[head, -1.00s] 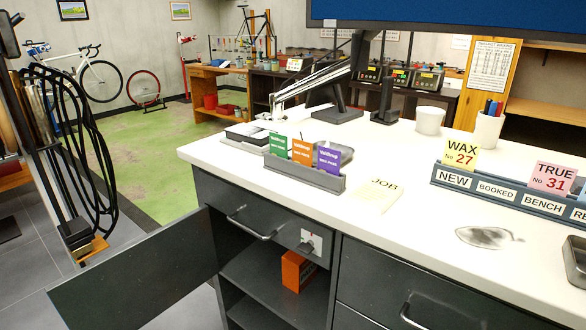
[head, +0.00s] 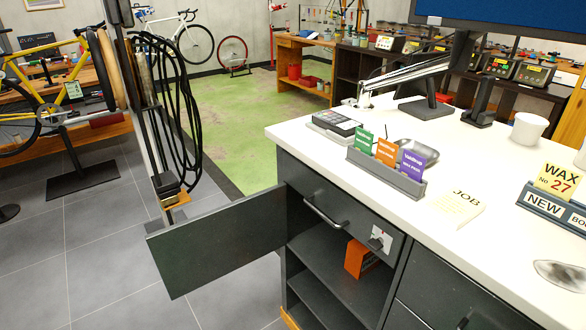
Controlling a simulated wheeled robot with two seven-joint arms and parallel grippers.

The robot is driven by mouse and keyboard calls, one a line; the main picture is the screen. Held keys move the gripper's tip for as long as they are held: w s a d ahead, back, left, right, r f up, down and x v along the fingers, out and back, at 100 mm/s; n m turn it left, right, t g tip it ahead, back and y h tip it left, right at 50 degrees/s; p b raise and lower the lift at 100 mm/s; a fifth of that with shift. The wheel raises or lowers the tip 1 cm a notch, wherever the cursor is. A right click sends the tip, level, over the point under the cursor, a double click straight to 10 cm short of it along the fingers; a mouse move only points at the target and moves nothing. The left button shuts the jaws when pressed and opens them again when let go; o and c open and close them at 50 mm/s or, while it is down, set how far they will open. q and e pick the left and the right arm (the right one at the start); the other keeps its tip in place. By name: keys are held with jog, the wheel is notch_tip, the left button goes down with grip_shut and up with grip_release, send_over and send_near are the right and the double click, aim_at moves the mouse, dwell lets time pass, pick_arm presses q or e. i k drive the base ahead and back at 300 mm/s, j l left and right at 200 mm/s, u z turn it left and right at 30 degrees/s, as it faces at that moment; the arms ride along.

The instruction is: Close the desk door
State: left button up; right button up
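The desk door (head: 225,238) is a dark grey panel. It stands wide open, swung out to the left from the left edge of the desk's cabinet opening. Behind the opening are dark shelves (head: 325,268), with an orange box (head: 358,258) on the upper one. The desk (head: 330,130) has a white top and dark grey front. Neither of my grippers is in view.
A drawer with a bar handle (head: 325,216) and a white plate (head: 380,240) sits above the opening. A stand with black loops (head: 185,110) rises behind the door. Grey tiled floor (head: 100,260) is clear left of the door.

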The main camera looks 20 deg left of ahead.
aim_at(192, 254)
jog(key=j+z, duration=0.3)
jog(key=j, duration=0.95)
jog(key=j+z, duration=0.2)
jog(key=j, duration=0.25)
jog(key=j+z, duration=0.2)
jog(key=j, duration=0.3)
jog(key=j+z, duration=0.2)
jog(key=j, duration=0.25)
jog(key=j+z, duration=0.25)
jog(key=j, duration=0.2)
jog(key=k+j+z, duration=0.2)
jog(key=j, duration=0.2)
jog(key=k+j+z, duration=0.2)
jog(key=j, duration=0.25)
jog(key=i+j+z, duration=0.1)
jog(key=j, duration=0.3)
jog(key=i+j, duration=0.15)
jog(key=j, duration=0.25)
jog(key=z, duration=0.05)
